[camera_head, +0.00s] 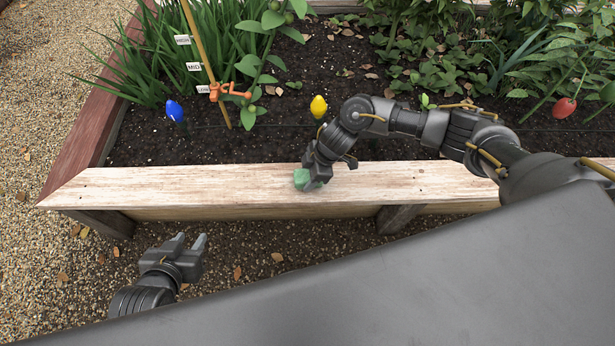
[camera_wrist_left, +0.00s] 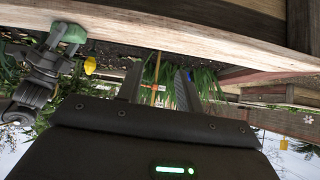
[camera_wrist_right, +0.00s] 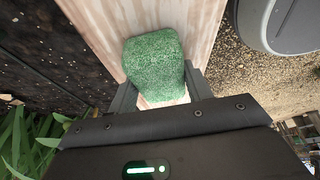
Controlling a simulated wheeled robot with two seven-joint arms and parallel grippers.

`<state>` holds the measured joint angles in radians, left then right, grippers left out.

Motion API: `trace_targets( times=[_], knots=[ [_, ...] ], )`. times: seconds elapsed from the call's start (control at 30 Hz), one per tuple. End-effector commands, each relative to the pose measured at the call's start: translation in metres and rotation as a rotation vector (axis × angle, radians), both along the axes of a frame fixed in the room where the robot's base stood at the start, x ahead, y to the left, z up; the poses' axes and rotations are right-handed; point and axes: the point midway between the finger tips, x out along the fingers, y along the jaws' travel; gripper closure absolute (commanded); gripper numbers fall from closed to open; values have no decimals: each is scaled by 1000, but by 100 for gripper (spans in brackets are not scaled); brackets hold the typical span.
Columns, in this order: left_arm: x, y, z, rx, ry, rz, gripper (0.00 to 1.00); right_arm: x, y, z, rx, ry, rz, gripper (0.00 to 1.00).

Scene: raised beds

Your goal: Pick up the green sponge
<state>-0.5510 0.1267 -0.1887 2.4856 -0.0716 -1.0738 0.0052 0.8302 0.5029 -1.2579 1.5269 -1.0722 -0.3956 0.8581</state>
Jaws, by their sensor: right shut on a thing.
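The green sponge (camera_head: 302,178) is at the wooden front ledge (camera_head: 200,184) of the raised bed. My right gripper (camera_head: 312,180) is shut on it. In the right wrist view the sponge (camera_wrist_right: 155,62) sits between the two fingers (camera_wrist_right: 158,90), with the pale ledge behind it. I cannot tell whether it touches the ledge. The sponge also shows upside down in the left wrist view (camera_wrist_left: 68,35). My left gripper (camera_head: 190,243) is open and empty over the gravel in front of the bed.
Blue (camera_head: 175,111) and yellow (camera_head: 318,106) bulb-shaped markers stand in the soil behind the ledge. A stake (camera_head: 207,55) with an orange clip (camera_head: 228,92) supports a plant. A red marker (camera_head: 564,108) is at the right. The ledge left of the sponge is clear.

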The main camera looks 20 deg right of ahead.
Motion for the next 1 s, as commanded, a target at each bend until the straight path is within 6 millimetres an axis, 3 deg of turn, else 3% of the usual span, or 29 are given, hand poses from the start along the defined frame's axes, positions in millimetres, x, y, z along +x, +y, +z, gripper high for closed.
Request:
trace_targets(
  times=[0.3,0.47,0.77,1.0],
  knots=[
    [-2,2,0,5,15,4,64,0,0,4,1,-1,0,73],
    [-17,14,-10,36,126,33,64,1,0,16,1,-1,1,73],
    [-75,52,-31,120,486,130,64,-11,-12,54,1,-2,0,73],
    [-70,52,-73,132,554,135,64,-40,-38,99,0,-1,2,73]
  ],
)
